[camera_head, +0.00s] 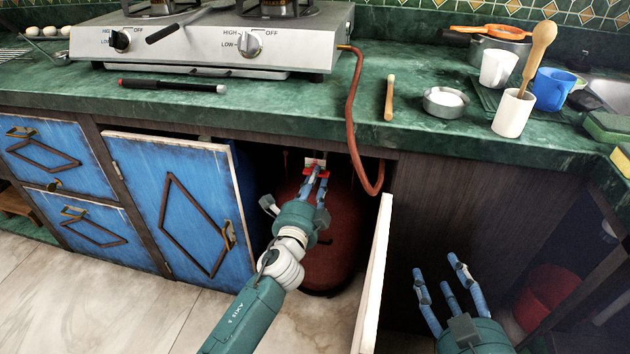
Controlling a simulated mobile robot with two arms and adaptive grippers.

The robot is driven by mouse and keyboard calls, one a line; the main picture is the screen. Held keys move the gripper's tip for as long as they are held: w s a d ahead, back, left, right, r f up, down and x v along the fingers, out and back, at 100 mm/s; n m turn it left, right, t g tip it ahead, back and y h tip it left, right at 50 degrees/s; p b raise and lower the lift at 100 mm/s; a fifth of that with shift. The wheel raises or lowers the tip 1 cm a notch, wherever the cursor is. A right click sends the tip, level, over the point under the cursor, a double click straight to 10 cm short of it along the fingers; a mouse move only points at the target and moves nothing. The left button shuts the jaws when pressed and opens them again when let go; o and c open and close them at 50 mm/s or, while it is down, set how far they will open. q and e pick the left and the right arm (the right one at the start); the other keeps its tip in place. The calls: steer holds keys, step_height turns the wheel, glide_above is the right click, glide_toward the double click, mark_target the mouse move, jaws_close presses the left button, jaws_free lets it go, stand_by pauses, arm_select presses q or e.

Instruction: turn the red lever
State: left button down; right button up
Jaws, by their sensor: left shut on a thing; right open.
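The red lever (315,173) is at the top of the dark red gas cylinder (325,262) inside the open cabinet below the counter. My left gripper (316,178) reaches into the cabinet with its blue fingers shut on the red lever; the fingers hide part of it. A small pale fitting (315,161) shows just above the lever. My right gripper (447,281) is open and empty at the lower right, in front of the dark cabinet panel and apart from everything.
The open cabinet door (374,275) stands edge-on between my two arms. A red-brown hose (352,120) loops from the hotplate (215,45) down into the cabinet. A blue door (175,205) is at the left. A red bucket (545,297) stands at the lower right.

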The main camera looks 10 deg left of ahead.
arm_select(q)
steer(key=c, duration=1.5)
jaws_free()
steer(key=shift+s, duration=0.1)
steer(key=s, duration=1.2)
steer(key=shift+a, duration=0.15)
steer(key=shift+w, duration=0.1)
